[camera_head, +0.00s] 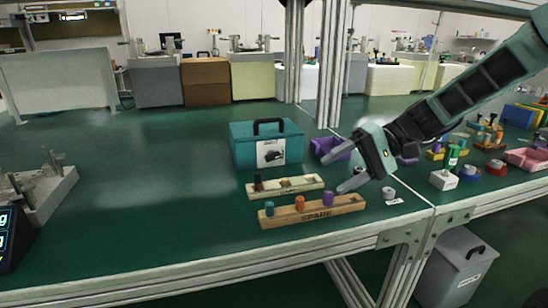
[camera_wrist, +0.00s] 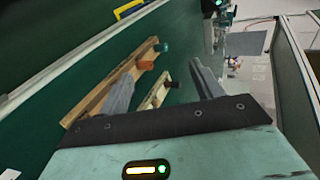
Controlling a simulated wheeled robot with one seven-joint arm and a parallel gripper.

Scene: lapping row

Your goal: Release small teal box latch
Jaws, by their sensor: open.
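The small teal box (camera_head: 267,145) stands on the green bench top in the head view, with a black handle on its lid and a white picture label on its front. A latch is too small to make out. My gripper (camera_head: 344,168) is open and empty, to the right of the box and apart from it, above the bench. Its two fingers point left toward the racks in front of the box. The wrist view shows the open fingers (camera_wrist: 160,88) with nothing between them that they hold.
A wooden rack marked SPARE (camera_head: 345,205) with coloured pegs and a paler rack (camera_head: 308,183) lie in front of the box. A purple bin (camera_head: 325,147) sits right of it. Small parts crowd the right side. The bench's left middle is clear.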

